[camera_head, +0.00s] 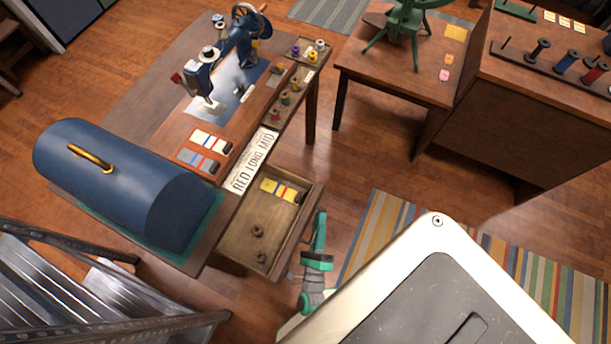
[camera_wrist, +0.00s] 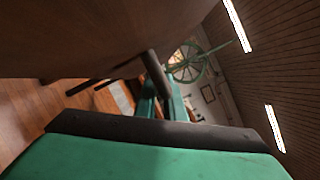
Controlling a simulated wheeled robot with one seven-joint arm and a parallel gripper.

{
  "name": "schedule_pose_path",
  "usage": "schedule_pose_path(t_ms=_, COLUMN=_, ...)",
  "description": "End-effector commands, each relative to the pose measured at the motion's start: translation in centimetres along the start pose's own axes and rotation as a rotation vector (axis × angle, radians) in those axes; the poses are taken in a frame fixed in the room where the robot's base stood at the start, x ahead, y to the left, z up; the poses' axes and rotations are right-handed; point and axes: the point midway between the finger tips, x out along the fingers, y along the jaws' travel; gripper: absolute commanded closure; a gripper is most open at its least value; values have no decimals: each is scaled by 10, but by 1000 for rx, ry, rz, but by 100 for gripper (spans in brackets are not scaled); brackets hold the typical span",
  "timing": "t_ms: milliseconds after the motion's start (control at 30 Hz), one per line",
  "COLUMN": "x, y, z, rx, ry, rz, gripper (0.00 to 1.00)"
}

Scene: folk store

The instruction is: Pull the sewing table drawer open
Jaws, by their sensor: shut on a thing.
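The sewing table (camera_head: 215,110) stands at left centre in the head view. Its wooden drawer (camera_head: 245,238) is pulled out at the table's near right end, with its inside showing. In it lie a card with yellow, red and blue bands (camera_head: 283,190) and two small dark round items. My green gripper (camera_head: 312,262) is at the drawer's outer front, shut on the drawer handle, which is mostly hidden in the head view. In the wrist view, my fingers (camera_wrist: 165,95) close around a dark bar beside a large wooden surface.
A blue rounded sewing machine cover (camera_head: 125,180) and a sewing machine (camera_head: 225,65) rest on the tabletop. A metal step stair (camera_head: 90,290) stands at lower left. A striped rug (camera_head: 380,235) and bare floor lie right of the drawer.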

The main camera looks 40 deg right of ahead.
Motion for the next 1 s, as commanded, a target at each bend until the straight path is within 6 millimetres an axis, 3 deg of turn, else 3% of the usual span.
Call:
schedule_pose_path(t_ms=467, x=-1, y=-4, z=-10, rx=-3, ry=13, rz=-3, gripper=100)
schedule_pose_path(t_ms=500, x=-1, y=-4, z=-10, rx=-3, ry=13, rz=-3, gripper=86)
schedule_pose_path(t_ms=533, x=-1, y=-4, z=-10, rx=-3, ry=13, rz=-3, gripper=83)
schedule_pose_path(t_ms=867, x=-3, y=-5, z=-9, rx=-2, ry=11, rz=-4, gripper=83)
schedule_pose_path(t_ms=1000, x=-16, y=-5, z=-9, rx=-4, ry=12, rz=-3, gripper=83)
